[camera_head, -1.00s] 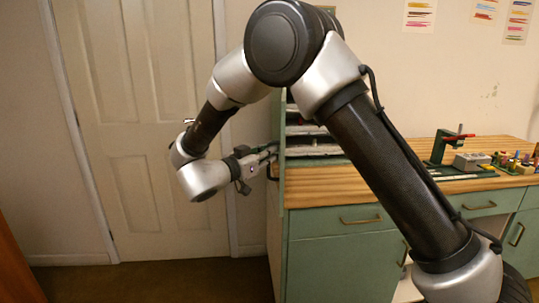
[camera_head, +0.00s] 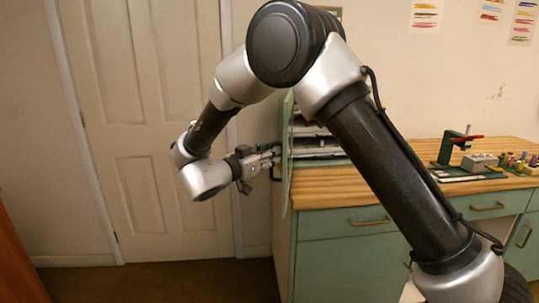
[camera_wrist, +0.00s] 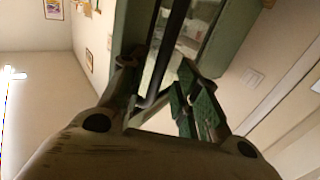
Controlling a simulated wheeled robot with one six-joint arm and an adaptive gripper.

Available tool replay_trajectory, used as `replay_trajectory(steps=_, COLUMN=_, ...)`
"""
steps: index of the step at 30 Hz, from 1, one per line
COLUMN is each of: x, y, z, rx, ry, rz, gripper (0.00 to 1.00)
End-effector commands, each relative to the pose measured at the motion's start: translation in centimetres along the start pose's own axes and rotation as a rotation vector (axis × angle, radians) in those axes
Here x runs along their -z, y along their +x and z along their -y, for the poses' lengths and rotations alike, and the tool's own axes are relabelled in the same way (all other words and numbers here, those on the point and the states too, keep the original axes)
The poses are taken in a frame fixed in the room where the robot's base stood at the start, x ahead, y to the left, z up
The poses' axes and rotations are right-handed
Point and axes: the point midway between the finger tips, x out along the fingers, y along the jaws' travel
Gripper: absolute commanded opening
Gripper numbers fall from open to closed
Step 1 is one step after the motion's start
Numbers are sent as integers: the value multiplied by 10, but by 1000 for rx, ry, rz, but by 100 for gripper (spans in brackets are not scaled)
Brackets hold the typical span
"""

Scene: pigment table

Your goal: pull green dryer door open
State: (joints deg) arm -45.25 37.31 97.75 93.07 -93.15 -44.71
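The green dryer door (camera_head: 287,165) stands nearly edge-on at the left end of the counter, swung out from the dryer (camera_head: 318,143), whose grey shelves show. A dark bar handle (camera_head: 274,172) is on the door's left face. My gripper (camera_head: 270,157) is at this handle, left of the door. In the wrist view, the dark handle (camera_wrist: 172,45) runs between the two fingers of my gripper (camera_wrist: 160,92), which are apart with space around the bar. The green door (camera_wrist: 130,30) shows beyond. My arm hides part of the dryer.
The wooden counter (camera_head: 340,190) with green drawers lies to the right. A white room door (camera_head: 150,130) is behind my gripper. Floor (camera_head: 190,280) at the left is clear.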

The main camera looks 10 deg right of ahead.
Motion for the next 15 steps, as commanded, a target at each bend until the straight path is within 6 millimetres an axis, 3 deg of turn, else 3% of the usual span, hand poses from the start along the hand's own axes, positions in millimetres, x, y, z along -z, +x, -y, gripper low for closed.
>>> replay_trajectory(steps=8, x=-1, y=-6, z=0, rx=1, ry=0, rz=0, gripper=32)
replay_trajectory(steps=15, x=-1, y=-50, z=1, rx=4, ry=-1, rz=1, gripper=32)
